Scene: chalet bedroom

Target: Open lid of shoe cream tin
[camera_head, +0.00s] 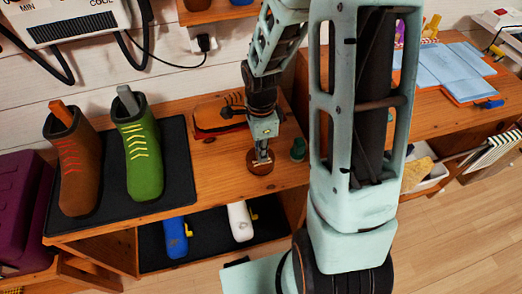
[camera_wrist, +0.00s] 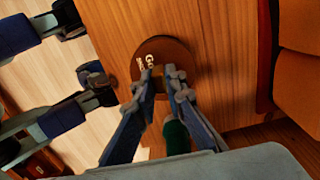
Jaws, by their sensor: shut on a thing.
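The shoe cream tin (camera_head: 254,168) is a round, flat, dark brown tin on the wooden bench top, near its front edge. In the wrist view its top (camera_wrist: 180,55) shows pale lettering, partly hidden by my fingers. My gripper (camera_head: 262,156) points down over the tin. In the wrist view my gripper (camera_wrist: 159,88) has its two fingertips close together at the near side of the tin, shut on it. I cannot tell whether the fingers hold only the lid or the body too. No gap between lid and body shows.
A green object (camera_head: 298,149) stands close to the right of the tin. A brown-orange shoe (camera_head: 215,117) lies behind it. A brown boot (camera_head: 75,165) and a green boot (camera_head: 140,155) stand on a black mat (camera_head: 182,180) at left. Blue and white items lie on the shelf below.

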